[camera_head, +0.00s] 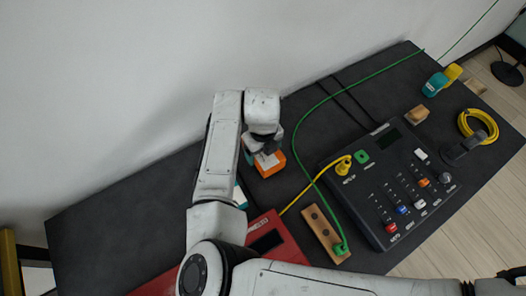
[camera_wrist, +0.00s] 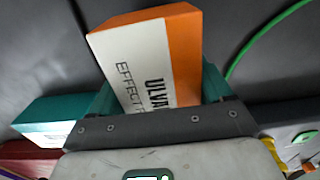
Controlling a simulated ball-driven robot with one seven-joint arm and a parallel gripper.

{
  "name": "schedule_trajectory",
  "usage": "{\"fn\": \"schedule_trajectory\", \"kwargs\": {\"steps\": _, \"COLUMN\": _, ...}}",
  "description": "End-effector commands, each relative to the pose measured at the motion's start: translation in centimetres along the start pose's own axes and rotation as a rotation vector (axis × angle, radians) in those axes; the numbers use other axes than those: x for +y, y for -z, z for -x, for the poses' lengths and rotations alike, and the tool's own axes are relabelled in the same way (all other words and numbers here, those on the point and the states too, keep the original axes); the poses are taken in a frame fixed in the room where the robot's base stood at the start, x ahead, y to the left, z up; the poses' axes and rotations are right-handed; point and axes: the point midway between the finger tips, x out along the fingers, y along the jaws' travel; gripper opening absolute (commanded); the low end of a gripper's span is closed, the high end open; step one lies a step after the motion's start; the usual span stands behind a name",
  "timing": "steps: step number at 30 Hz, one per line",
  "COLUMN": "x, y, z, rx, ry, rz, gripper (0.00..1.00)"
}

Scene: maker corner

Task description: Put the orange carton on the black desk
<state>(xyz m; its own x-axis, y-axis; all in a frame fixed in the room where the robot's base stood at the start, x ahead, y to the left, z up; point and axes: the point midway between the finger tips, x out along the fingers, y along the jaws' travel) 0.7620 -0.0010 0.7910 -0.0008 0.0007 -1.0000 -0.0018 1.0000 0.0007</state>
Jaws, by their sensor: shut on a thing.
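The orange carton (camera_head: 270,163) is orange and white, and in the head view it shows just below the end of my arm, over the black desk (camera_head: 95,215). In the wrist view the carton (camera_wrist: 185,45) stands between the two teal fingers of my gripper (camera_wrist: 158,92), with its white lettered face and orange side in sight. My gripper (camera_head: 262,145) is shut on the carton; its fingers are mostly hidden by the wrist in the head view. I cannot tell whether the carton touches the desk.
A teal and white box (camera_wrist: 50,120) lies left of my gripper. A red device (camera_head: 275,240), a wooden block with holes (camera_head: 326,234) and a black mixer (camera_head: 385,185) stand nearby. A green cable (camera_head: 310,108) crosses the desk right of the carton. The desk's left part is bare.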

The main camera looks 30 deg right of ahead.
Motion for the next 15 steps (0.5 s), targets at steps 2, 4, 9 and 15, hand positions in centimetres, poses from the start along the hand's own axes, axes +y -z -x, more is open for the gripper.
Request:
{"fn": "schedule_trajectory", "kwargs": {"steps": 2, "x": 0.0, "y": 0.0, "z": -1.0, "rx": 0.001, "ry": 0.001, "rz": 0.001, "gripper": 0.39}}
{"fn": "schedule_trajectory", "kwargs": {"steps": 4, "x": 0.0, "y": 0.0, "z": -1.4, "rx": 0.0, "ry": 0.001, "rz": 0.0, "gripper": 0.39}}
{"fn": "schedule_trajectory", "kwargs": {"steps": 9, "x": 0.1, "y": 0.0, "z": -1.6, "rx": -0.001, "ry": 0.0, "rz": 0.0, "gripper": 0.39}}
{"fn": "schedule_trajectory", "kwargs": {"steps": 15, "x": 0.1, "y": 0.0, "z": -1.9, "rx": -0.001, "ry": 0.0, "rz": 0.0, "gripper": 0.39}}
